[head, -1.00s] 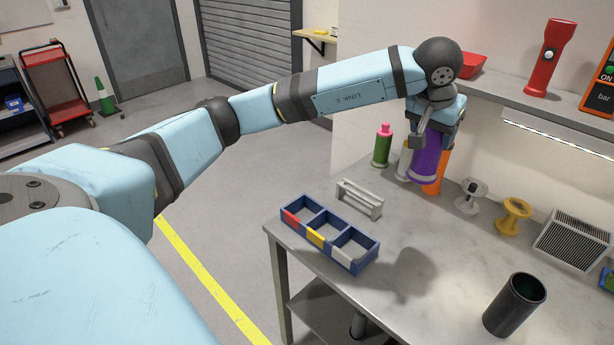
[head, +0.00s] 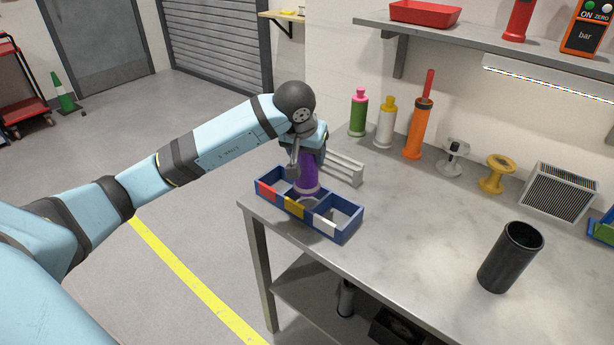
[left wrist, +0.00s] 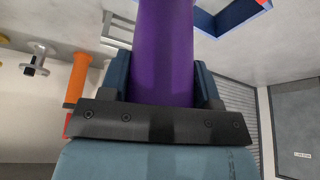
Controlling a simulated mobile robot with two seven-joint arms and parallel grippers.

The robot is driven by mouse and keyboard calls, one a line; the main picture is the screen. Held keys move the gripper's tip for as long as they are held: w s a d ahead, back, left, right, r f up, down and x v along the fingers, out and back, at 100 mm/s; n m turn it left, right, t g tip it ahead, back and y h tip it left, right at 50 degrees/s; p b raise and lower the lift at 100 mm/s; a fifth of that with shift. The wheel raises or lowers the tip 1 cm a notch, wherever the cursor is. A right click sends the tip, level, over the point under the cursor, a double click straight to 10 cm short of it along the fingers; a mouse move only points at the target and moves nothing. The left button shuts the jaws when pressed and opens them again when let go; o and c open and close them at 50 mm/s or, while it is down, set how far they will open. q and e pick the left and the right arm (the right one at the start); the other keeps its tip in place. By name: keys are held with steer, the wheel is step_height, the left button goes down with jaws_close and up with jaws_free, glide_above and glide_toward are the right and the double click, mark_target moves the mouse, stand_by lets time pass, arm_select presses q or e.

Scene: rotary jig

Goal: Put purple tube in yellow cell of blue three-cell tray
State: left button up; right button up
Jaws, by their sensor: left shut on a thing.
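The purple tube (head: 307,176) is upright in my left gripper (head: 308,160), which is shut on it. In the left wrist view the purple tube (left wrist: 163,55) stands between the two fingers of the left gripper (left wrist: 162,85). The blue three-cell tray (head: 346,232) lies near the table's left edge, with red, yellow and white front labels. The tube's lower end shows over the middle, yellow-labelled cell (head: 294,207); I cannot tell whether it is inside or just above it. A tray corner (left wrist: 235,15) shows in the left wrist view. My right gripper is not in view.
A grey rack (head: 343,168) stands close behind the tray. Green (head: 358,112), white (head: 385,124) and orange (head: 418,120) tubes stand along the wall. A black cup (head: 510,257) stands at the right. The table's middle is clear.

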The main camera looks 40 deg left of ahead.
mark_target(307, 174)
arm_select(q)
steer(key=shift+f, duration=3.2)
steer(key=shift+f+b, duration=0.2)
steer(key=shift+b, duration=0.15)
steer(key=o, duration=1.4)
steer(key=shift+r, duration=0.15)
